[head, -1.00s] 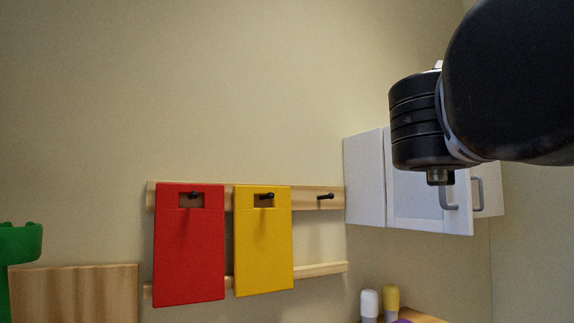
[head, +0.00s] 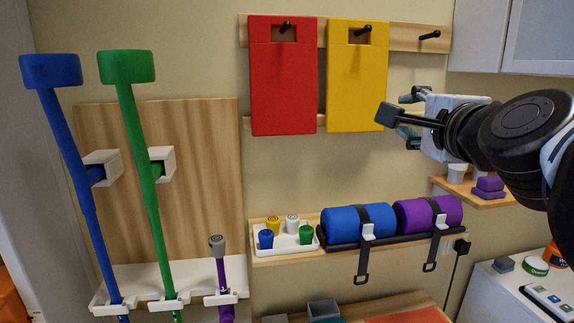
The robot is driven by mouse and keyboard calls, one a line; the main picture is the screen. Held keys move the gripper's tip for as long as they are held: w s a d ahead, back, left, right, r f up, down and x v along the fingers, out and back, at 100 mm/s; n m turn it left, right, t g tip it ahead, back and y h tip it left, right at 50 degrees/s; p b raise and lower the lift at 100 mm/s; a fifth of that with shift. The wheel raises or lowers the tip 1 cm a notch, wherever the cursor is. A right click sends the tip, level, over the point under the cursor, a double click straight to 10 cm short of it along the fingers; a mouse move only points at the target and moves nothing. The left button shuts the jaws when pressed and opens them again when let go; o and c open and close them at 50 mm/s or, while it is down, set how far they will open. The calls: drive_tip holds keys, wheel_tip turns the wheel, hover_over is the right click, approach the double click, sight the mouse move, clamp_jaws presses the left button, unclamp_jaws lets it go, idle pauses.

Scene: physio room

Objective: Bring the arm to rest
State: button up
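My arm reaches in from the right edge in the head view, its black links bent toward the middle. My gripper (head: 402,117) is at its left end, in front of the wall just right of the yellow board (head: 357,85). Grey-green finger parts show above and below a dark block on a short bar, which covers part of the gripper. The fingertips are partly hidden, so the gap between them is unclear. I see nothing held in it.
A red board (head: 282,90) hangs beside the yellow one. Blue (head: 75,170) and green (head: 138,170) crutches stand left. A wall cabinet (head: 540,40) is upper right.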

drive_tip(key=s+a+f+n+g+y+b, duration=0.1)
drive_tip(key=s+a+f+n+g, duration=0.15)
drive_tip(key=f+n, duration=0.6)
drive_tip(key=s+a+f+n+g+y+b, duration=0.1)
drive_tip(key=s+f+n+g, duration=0.15)
drive_tip(key=f, duration=1.15)
drive_tip(key=s+d+f+n+g+h, duration=0.1)
drive_tip(key=s+f+n+g, duration=0.1)
drive_tip(key=f, duration=0.6)
drive_tip(key=s+d+f+n+g+h+b, duration=0.1)
drive_tip(key=s+d+f+n+g, duration=0.1)
drive_tip(key=s+f, duration=0.4)
wheel_tip(320, 180, down, 2)
drive_tip(key=n+g, duration=0.1)
drive_tip(key=n, duration=0.1)
drive_tip(key=shift+d+n+h, duration=0.25)
drive_tip(key=shift+n+h, duration=0.05)
drive_tip(key=shift+n, duration=0.1)
